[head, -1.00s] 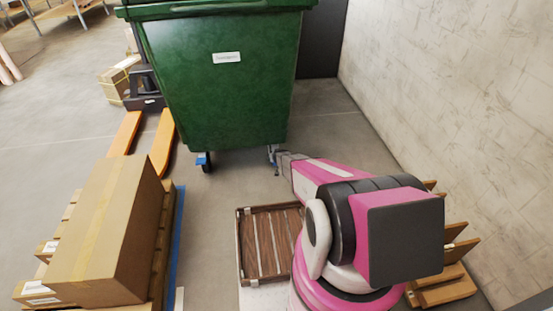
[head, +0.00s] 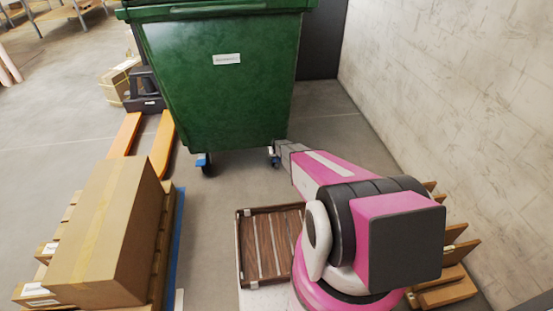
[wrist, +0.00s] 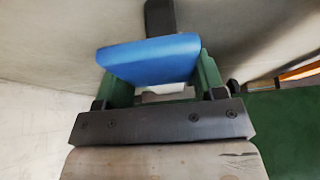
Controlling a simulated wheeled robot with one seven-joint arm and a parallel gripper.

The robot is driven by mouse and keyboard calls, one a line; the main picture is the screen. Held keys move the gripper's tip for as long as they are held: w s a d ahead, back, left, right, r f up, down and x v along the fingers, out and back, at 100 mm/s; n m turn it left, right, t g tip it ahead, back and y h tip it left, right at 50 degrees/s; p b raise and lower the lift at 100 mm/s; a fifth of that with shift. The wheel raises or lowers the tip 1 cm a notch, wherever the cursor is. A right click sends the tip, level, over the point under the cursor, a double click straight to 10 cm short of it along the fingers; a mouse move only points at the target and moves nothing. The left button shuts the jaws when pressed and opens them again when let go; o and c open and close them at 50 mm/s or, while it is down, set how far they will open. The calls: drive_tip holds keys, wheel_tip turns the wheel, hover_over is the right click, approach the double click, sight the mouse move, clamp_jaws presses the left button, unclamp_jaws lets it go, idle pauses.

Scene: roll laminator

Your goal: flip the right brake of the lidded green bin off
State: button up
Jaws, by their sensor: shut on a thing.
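The lidded green bin (head: 220,95) stands ahead on casters in the head view. Its left caster has a blue brake pedal (head: 202,159). The right caster (head: 274,160) is at the bin's near right corner, partly hidden by my gripper (head: 281,152). In the wrist view, the blue right brake pedal (wrist: 150,58) lies between the green fingers of my gripper (wrist: 158,75). The fingers are shut on it, one at each side. The pedal's underside and the wheel are mostly hidden.
A concrete wall (head: 450,90) runs along the right. A pallet with a large carton (head: 105,230) and orange forks (head: 162,140) are at the left. Wooden slats (head: 450,270) stand near the wall.

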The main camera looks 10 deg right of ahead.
drive_tip(key=shift+r, duration=0.5)
drive_tip(key=shift+w+r, duration=0.25)
drive_tip(key=shift+r, duration=0.6)
drive_tip(key=o, duration=1.3)
drive_tip(key=shift+s+r, duration=0.25)
drive_tip(key=v, duration=1)
drive_tip(key=shift+w+r, duration=0.1)
